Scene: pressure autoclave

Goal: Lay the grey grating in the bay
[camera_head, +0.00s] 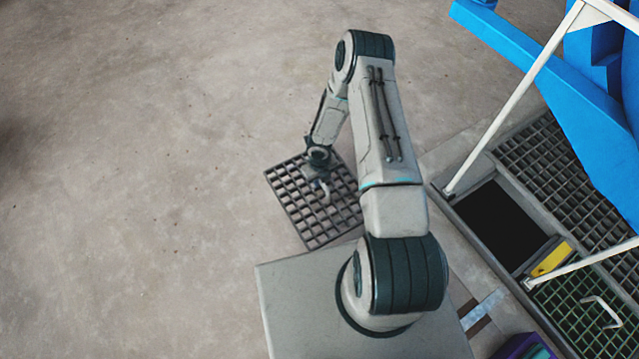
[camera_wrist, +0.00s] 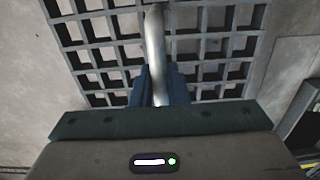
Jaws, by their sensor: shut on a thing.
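The grey grating (camera_head: 290,200) is a square panel of open cells with a bent metal handle, at the left of my base in the head view. My gripper (camera_head: 318,177) is over it and shut on its handle. In the wrist view the handle (camera_wrist: 155,50) runs up from between my blue-grey fingers (camera_wrist: 158,85), with the grating (camera_wrist: 95,50) behind it. I cannot tell whether the grating touches the floor. The bay (camera_head: 500,225) is a dark rectangular opening at the right, between other grating panels.
White rails (camera_head: 515,95) and a blue structure (camera_head: 540,60) stand by the bay. A grey grating panel (camera_head: 560,165) lies beyond it, and a green one (camera_head: 575,310) with a handle lies in front. A yellow piece (camera_head: 552,259) sits at the bay's near edge. The floor at left is clear.

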